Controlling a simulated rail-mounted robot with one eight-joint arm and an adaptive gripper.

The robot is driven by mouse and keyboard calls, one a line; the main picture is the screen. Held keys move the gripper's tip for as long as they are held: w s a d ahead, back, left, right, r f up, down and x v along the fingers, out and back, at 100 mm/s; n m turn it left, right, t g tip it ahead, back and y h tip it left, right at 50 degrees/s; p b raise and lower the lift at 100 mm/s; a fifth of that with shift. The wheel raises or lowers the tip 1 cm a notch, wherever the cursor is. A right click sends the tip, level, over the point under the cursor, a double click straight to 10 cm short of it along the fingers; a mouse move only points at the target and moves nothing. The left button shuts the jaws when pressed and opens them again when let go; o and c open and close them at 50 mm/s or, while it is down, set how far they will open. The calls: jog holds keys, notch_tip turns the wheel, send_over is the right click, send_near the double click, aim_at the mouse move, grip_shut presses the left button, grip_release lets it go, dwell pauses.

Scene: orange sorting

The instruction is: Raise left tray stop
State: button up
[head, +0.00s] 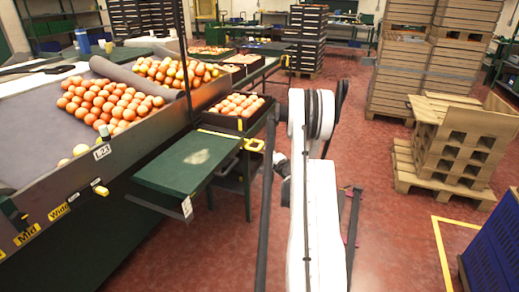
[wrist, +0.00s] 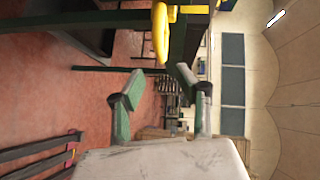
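In the head view my white arm hides most of the gripper.
A green shelf (head: 188,162) juts out in front of a black crate of oranges (head: 238,107). A sloping sorting table (head: 40,130) with many oranges stands at left. Wooden pallets (head: 440,180) stand at right, near a blue crate (head: 495,245). Red floor is open between.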

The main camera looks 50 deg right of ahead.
aim_at(261, 147)
jog(key=b+x, duration=0.1)
jog(key=x, duration=0.9)
jog(key=shift+b, duration=0.35)
jog(key=shift+c, duration=0.4)
grip_shut()
